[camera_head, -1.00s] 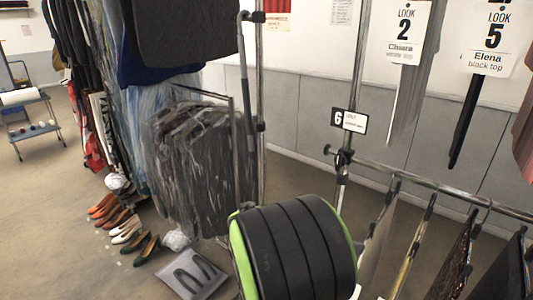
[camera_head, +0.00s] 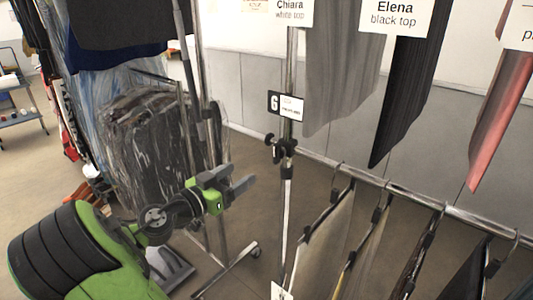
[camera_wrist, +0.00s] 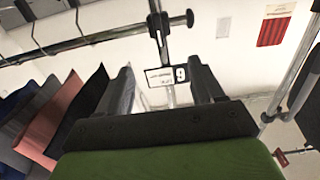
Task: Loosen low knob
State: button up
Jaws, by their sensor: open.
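A black clamp with a small knob (camera_head: 269,140) sits where the low rail meets the chrome upright, just below the "6" tag. In the wrist view, which is upside down, the knob (camera_wrist: 189,18) shows at the top, beyond my fingers. My gripper (camera_head: 238,180) is open and empty, left of the clamp and lower in the head picture, clearly apart from it. In the wrist view my gripper (camera_wrist: 163,88) has its two dark fingers spread, with the tag (camera_wrist: 166,76) seen between them.
The low rail (camera_head: 380,176) runs right from the clamp and carries several hanging garments. Labelled garments (camera_head: 405,90) hang above it. Another chrome rack with plastic-covered clothes (camera_head: 150,145) stands at left behind my arm. Its foot (camera_head: 228,270) reaches across the floor.

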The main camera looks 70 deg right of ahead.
aim_at(274, 153)
jog(key=x, duration=1.4)
jog(key=shift+s+d, duration=0.1)
jog(key=shift+s, duration=0.1)
jog(key=c, duration=1)
